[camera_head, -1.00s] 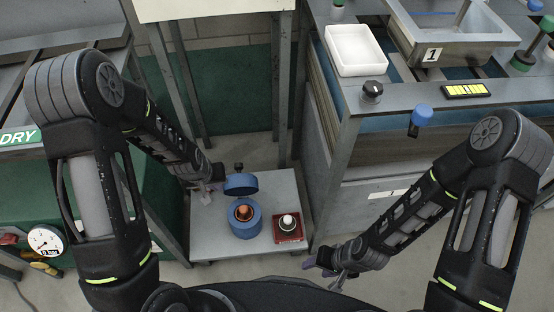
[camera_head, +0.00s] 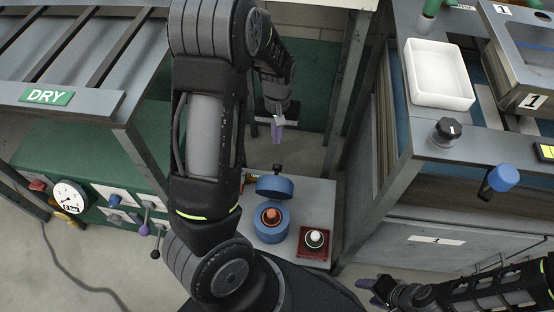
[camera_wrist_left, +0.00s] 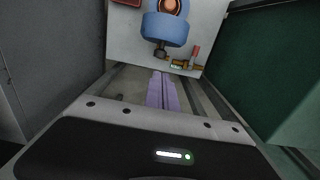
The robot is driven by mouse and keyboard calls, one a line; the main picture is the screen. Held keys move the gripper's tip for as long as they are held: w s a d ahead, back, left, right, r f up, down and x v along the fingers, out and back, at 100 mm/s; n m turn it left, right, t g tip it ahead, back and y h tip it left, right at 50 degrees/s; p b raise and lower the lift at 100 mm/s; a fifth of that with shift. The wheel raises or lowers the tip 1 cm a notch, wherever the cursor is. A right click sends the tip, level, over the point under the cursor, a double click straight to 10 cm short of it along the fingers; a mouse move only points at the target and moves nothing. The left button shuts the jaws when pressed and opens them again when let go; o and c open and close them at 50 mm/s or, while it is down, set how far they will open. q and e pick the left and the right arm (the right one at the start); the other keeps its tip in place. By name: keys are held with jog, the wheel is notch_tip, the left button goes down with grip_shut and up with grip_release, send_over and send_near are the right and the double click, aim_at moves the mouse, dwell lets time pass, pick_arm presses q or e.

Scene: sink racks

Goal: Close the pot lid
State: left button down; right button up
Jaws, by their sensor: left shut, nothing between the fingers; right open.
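The blue pot (camera_head: 270,228) stands on the low grey table (camera_head: 318,200), with an orange-brown piece inside it. Its blue lid (camera_head: 275,187) is raised at the far side of the pot, tilted open, with a dark knob behind it. In the left wrist view the lid (camera_wrist_left: 164,30) and its knob show beyond my fingers. My left gripper (camera_head: 277,130) is shut and empty, behind and above the lid, apart from it. Its purple fingers (camera_wrist_left: 162,92) are together in the wrist view. My right gripper (camera_head: 374,289) is low at the right of the table, open and away from the pot.
A red tray (camera_head: 314,255) with a white-topped item sits right of the pot. A brass fitting with a red handle (camera_wrist_left: 195,55) lies near the table's back edge. The sink counter (camera_head: 400,150) stands to the right, the green DRY bench (camera_head: 100,150) to the left.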

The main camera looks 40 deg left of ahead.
aim_at(275, 167)
pick_arm(q)
notch_tip(275, 167, down, 10)
jog(key=b, duration=0.3)
jog(key=shift+s+f, duration=0.1)
jog(key=shift+f, duration=0.15)
jog(key=shift+s+d, duration=0.35)
jog(key=shift+s, duration=0.2)
jog(key=shift+s+d, duration=0.3)
jog(key=shift+s, duration=0.25)
jog(key=shift+s+d+f, duration=0.2)
jog(key=shift+s+d, duration=0.05)
jog(key=shift+s, duration=0.35)
